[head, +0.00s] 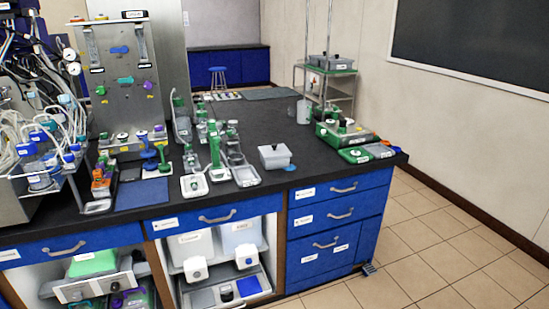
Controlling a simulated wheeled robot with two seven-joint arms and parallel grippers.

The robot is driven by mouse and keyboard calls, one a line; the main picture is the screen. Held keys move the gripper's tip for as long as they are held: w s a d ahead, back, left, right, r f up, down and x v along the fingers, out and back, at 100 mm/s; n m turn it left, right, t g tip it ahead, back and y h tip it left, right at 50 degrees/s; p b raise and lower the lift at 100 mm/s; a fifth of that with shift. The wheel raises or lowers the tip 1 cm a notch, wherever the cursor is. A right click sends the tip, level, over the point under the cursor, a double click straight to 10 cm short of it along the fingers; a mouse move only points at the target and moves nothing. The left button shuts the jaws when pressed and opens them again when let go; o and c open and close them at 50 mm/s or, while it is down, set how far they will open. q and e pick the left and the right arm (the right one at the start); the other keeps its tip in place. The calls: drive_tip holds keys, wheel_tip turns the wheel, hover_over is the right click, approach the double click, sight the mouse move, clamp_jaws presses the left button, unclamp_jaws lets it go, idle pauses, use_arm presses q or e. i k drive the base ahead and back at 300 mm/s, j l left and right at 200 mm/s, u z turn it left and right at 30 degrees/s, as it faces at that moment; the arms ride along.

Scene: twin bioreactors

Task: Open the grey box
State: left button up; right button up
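A small light grey box (275,158) sits near the front edge of the black bench top, right of centre in the head view. It has a flat lid with a small dark knob or mark on top, and the lid appears to be on. Its inside is hidden. Other grey boxes (331,63) with dark knobs stand on a cart at the back, so I cannot tell for certain which box the task names. Neither of my grippers is in view.
The bench (268,120) has blue drawers (340,187) below. Green and grey devices (214,150) stand left of the box, a green-grey unit (345,138) to its right. Tubing and a metal panel (122,70) crowd the left. Tiled floor (430,250) at right is clear.

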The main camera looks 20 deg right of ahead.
sight(283, 162)
drive_tip(key=i+l, duration=0.1)
drive_tip(key=l, duration=0.3)
drive_tip(key=i+l, duration=0.15)
drive_tip(key=l, duration=0.25)
drive_tip(key=i+l, duration=0.1)
drive_tip(key=l, duration=0.3)
drive_tip(key=i+l, duration=0.1)
drive_tip(key=l, duration=0.3)
drive_tip(key=i+l, duration=0.1)
drive_tip(key=l, duration=0.3)
